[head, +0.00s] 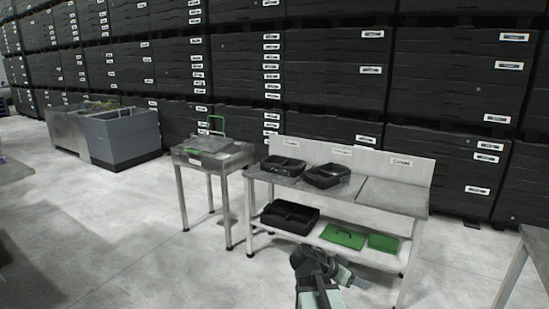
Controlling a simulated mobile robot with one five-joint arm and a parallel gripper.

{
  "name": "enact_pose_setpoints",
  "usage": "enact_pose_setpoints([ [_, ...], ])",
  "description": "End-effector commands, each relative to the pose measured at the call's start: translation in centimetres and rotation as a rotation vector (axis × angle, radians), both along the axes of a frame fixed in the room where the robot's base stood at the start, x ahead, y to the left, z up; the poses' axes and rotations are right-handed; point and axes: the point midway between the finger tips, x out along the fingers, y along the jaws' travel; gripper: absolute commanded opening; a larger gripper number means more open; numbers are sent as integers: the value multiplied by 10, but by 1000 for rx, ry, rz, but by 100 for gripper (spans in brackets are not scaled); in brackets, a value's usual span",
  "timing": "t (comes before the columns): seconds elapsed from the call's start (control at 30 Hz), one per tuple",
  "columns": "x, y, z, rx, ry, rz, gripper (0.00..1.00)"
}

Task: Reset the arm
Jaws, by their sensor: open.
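My gripper (345,278) is at the bottom of the head view, right of the middle, at the end of my folded arm. It is small and dark here, open, and nothing shows between its jaws. It appears in front of the lower part of a work table (392,196) and apart from it, with floor around it in the picture. Part of my arm runs off the bottom edge.
Two black trays (327,176) stand on the work table. A black bin (290,217) and green lids (343,236) lie on its lower shelf. A smaller table (214,159) with a green handle stands left. Grey bins (124,137) stand farther left. Floor at left is clear.

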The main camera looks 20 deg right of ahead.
Motion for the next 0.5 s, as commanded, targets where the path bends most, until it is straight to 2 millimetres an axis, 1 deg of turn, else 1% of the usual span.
enact_pose_setpoints([
  [0.03, 11, 44, -5, 82, 51, 91, 57],
  [0.07, 16, 69, -12, 135, 88, 146, 57],
  [0.1, 20, 103, -22, 207, 141, 226, 57],
  [0.13, 21, 128, -29, 263, 183, 290, 57],
  [0.17, 21, 153, -35, 320, 227, 358, 57],
  [0.2, 19, 187, -44, 399, 288, 456, 57],
  [0.27, 12, 232, -58, 525, 383, 619, 57],
  [0.3, 4, 257, -67, 618, 443, 739, 57],
  [0.4, -9, 296, -74, 757, 545, 1001, 57],
  [0.47, -12, 307, -74, 782, 585, 1110, 57],
  [0.5, -13, 308, -75, 780, 610, 1158, 57],
])
